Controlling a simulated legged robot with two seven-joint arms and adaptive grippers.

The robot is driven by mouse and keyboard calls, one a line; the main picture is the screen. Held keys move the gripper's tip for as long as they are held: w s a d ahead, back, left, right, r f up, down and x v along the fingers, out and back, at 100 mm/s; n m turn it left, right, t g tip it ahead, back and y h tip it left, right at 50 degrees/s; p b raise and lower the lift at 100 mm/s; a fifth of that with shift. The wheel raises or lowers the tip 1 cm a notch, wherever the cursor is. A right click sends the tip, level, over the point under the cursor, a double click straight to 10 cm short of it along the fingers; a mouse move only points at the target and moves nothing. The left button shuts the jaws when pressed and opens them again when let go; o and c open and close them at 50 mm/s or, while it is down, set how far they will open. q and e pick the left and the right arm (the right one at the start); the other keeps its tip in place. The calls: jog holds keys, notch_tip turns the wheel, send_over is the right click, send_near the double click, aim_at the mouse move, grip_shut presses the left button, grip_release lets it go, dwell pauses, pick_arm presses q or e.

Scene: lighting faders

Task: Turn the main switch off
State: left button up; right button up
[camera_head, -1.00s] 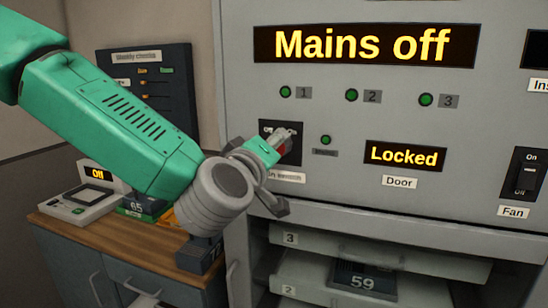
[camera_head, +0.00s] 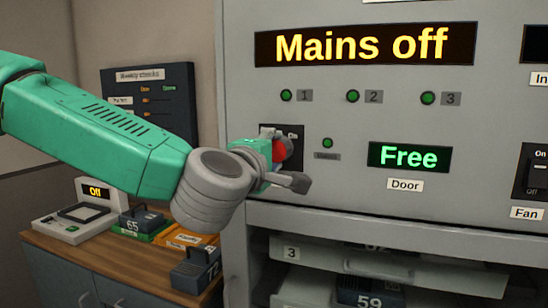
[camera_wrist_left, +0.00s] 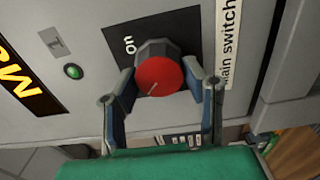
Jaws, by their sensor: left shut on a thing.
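The main switch (camera_head: 279,150) is a red round knob on a dark plate on the grey cabinet front. In the left wrist view the knob (camera_wrist_left: 160,76) shows a short light line toward its lower left edge, with the word "On" on the plate beside it. My left gripper (camera_head: 276,163) is at the knob; in its wrist view its two fingers (camera_wrist_left: 160,82) stand on either side, shut on it. The mains display (camera_head: 365,45) reads "Mains off". The fingers and wrist hide part of the plate in the head view. My right gripper is not in view.
The door display (camera_head: 408,156) reads "Free" in green. A fan switch (camera_head: 537,173) is at the right. Open shelves with numbered units lie below. A wooden-topped bench (camera_head: 130,264) at the left holds a device reading "Off" and numbered blocks.

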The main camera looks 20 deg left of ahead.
pick_arm(q)
jog(key=shift+f, duration=0.35)
jog(key=o, duration=1.1)
jog(key=shift+w+a+r, duration=0.1)
jog(key=shift+s+a, duration=0.15)
jog(key=shift+s, duration=3.55)
